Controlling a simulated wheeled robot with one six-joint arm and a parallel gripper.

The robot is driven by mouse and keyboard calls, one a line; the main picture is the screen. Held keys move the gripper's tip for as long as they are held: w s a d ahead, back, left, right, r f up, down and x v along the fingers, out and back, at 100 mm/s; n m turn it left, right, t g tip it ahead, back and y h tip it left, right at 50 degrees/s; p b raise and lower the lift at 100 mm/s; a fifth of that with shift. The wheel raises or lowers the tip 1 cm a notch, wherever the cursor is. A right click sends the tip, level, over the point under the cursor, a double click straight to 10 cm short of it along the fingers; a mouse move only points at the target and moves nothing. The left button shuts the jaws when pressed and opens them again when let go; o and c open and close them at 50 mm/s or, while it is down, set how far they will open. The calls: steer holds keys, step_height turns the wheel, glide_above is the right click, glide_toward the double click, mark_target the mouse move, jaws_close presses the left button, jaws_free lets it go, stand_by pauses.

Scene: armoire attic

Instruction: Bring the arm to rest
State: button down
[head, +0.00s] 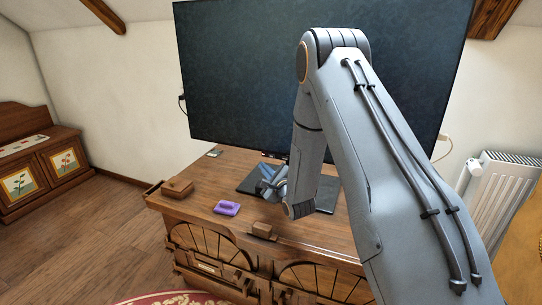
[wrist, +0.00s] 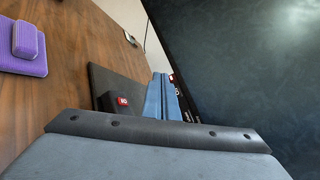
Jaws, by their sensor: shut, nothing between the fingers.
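My arm (head: 365,140) reaches over a wooden cabinet and bends down in front of a large dark screen (head: 320,70). My gripper (head: 266,184) hangs at the lower end of the arm, above or near the black base plate under the screen. Its blue fingers also show in the wrist view (wrist: 161,78), side by side and shut with nothing between them. In that view the screen (wrist: 250,70) fills the right side, close to the fingers. I cannot tell the exact gap between the fingers and the base plate (wrist: 112,85).
On the cabinet top (head: 200,225) are a purple object (head: 226,208), a brown wooden box (head: 177,188) and a small wooden block (head: 262,231). A white radiator (head: 508,185) stands at the right. A painted wooden chest (head: 40,170) stands far left. The floor (head: 90,235) between is clear.

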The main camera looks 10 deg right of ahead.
stand_by(0.5)
steer(key=s+r+n+g+h+p, duration=0.1)
steer(key=s+r+n+g+p, duration=0.2)
steer(key=s+n, duration=0.5)
steer(key=s+r+n+g+h+p, duration=0.1)
steer(key=s+r+n+g+p, duration=0.2)
steer(key=s, duration=2)
steer(key=s+r+n+g+h+p, duration=0.1)
steer(key=s+r+n+g+p, duration=0.2)
steer(key=s+r+n+g, duration=0.5)
steer(key=s+n+g, duration=0.3)
steer(key=s+n, duration=0.2)
steer(key=s, duration=0.2)
steer(key=shift+s+a, duration=0.15)
